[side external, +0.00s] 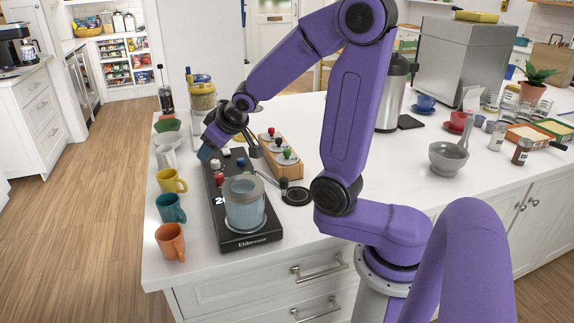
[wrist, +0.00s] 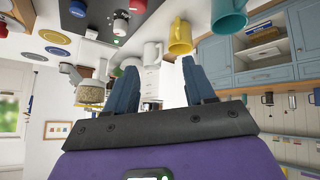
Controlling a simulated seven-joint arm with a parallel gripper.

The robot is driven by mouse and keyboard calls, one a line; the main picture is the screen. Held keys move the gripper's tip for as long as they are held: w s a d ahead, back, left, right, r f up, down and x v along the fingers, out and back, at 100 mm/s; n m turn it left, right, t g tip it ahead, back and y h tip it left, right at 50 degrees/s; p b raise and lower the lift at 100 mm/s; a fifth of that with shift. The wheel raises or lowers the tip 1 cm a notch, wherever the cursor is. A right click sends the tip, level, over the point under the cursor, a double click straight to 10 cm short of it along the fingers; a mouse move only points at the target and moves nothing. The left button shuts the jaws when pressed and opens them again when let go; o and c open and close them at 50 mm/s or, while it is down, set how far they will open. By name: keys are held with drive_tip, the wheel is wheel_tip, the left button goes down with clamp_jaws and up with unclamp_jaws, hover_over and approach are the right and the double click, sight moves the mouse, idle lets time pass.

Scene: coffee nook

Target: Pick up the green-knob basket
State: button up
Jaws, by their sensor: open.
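The green-knob basket (side external: 287,155) stands at the near end of a wooden rack (side external: 295,170), beside baskets with a red knob (side external: 279,139) and a black knob. My gripper (side external: 206,154) is at the far end of the black scale, left of the rack and apart from the green-knob basket. In the wrist view my gripper (wrist: 160,85) is open, with nothing between its fingers. That view appears upside down; I cannot make out the green knob there.
A glass vessel (side external: 245,205) stands on the black scale (side external: 250,240). Yellow (side external: 172,181), teal (side external: 171,208) and orange (side external: 170,242) mugs line the counter's left edge. A round black stand (side external: 296,197) lies near the rack. A grey bowl (side external: 449,158) is farther right.

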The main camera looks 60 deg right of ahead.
drive_tip(key=s+d+m+t+h, duration=0.2)
drive_tip(key=s+d+m+h, duration=0.15)
drive_tip(key=d, duration=0.65)
drive_tip(key=s+d+r+m+h, duration=0.1)
drive_tip(key=s+d+m+h, duration=0.35)
drive_tip(key=s, duration=0.85)
drive_tip(key=y, duration=0.1)
approach(288, 151)
drive_tip(key=d, duration=0.1)
drive_tip(key=shift+a+x, duration=0.25)
drive_tip(key=shift+x, duration=4)
drive_tip(key=shift+w+f, duration=0.1)
drive_tip(key=shift+w, duration=0.05)
drive_tip(key=shift+t, duration=0.3)
clamp_jaws()
